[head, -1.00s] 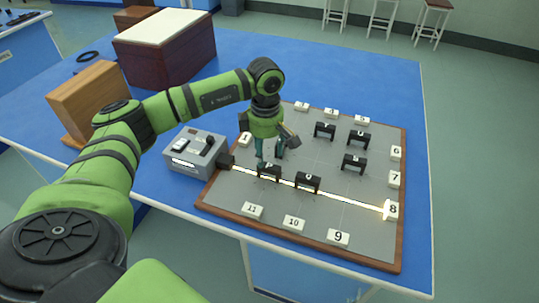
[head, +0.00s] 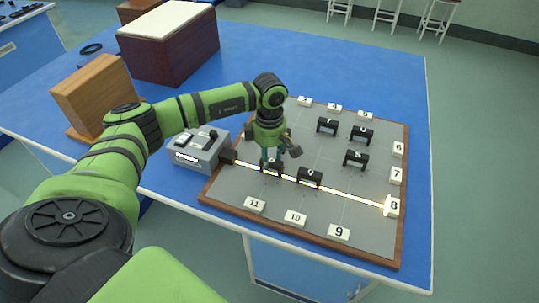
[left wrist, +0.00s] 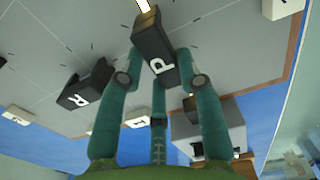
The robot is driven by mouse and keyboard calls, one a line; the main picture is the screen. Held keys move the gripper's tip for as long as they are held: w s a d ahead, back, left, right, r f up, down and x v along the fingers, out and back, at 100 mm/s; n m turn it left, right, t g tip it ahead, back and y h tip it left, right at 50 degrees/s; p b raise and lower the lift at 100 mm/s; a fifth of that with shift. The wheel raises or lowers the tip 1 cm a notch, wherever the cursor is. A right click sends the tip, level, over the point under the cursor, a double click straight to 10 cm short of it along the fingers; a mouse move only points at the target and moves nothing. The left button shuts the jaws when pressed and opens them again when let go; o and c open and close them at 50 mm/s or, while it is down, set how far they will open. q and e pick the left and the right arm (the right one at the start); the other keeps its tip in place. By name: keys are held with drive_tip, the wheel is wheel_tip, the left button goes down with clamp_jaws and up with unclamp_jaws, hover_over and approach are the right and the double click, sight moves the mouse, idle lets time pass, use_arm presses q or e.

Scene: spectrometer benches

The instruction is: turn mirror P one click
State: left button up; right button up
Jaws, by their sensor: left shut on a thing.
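Mirror P (head: 273,169) is a small black block on the grey board (head: 252,181), close to the lamp end. It shows large in the left wrist view (left wrist: 160,50), marked with a white P. My left gripper (head: 271,157) points down over it, its teal fingers (left wrist: 160,62) closed around the block, one on each side. The fingers partly cover mirror P in the head view. A bright beam (head: 346,193) runs from the grey source box (head: 195,153) past mirrors P and Q to card 8 (head: 391,207). My right gripper is not in view.
Mirror Q (head: 309,177) stands close to the right of P. Mirror R (left wrist: 85,86) and other black mirrors (head: 355,159) stand farther back. Numbered white cards (head: 295,218) line the board edges. A wooden box (head: 98,94) and a dark chest (head: 168,50) stand left.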

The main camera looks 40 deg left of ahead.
use_arm(q)
drive_tip(key=shift+n+b, duration=0.3)
drive_tip(key=shift+n, duration=0.3)
drive_tip(key=n+b, duration=0.1)
drive_tip(key=n, duration=0.2)
drive_tip(key=shift+s, duration=0.15)
drive_tip(key=n+b, duration=0.1)
drive_tip(key=n, duration=0.3)
drive_tip(key=shift+s, duration=0.2)
drive_tip(key=shift+r+n, duration=0.1)
drive_tip(key=shift+n, duration=0.3)
drive_tip(key=o, duration=1.1)
drive_tip(key=shift+o, duration=0.2)
